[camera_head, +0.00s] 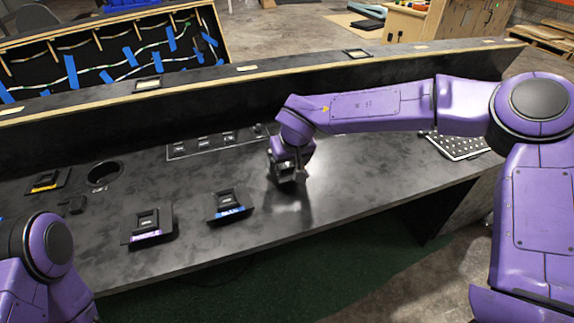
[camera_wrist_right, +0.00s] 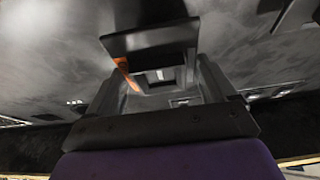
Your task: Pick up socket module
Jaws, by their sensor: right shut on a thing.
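My right gripper (camera_head: 287,176) hangs over the right middle of the dark console table. In the right wrist view its two fingers (camera_wrist_right: 160,88) are shut on a black socket module (camera_wrist_right: 150,40) with a square opening and an orange strip at its left side. The module appears lifted above the table surface, though the head view hides most of it behind the gripper. Two similar modules lie on the table: one with a blue label (camera_head: 229,206) and one with a purple label (camera_head: 147,227). My left gripper is out of view; only its arm shows at lower left.
A module with a yellow label (camera_head: 46,181) lies at far left beside a round hole (camera_head: 104,173). A framed panel strip (camera_head: 213,142) sits along the table's back, below a raised ledge. A white-dotted black pad (camera_head: 458,146) lies at right. The front right tabletop is clear.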

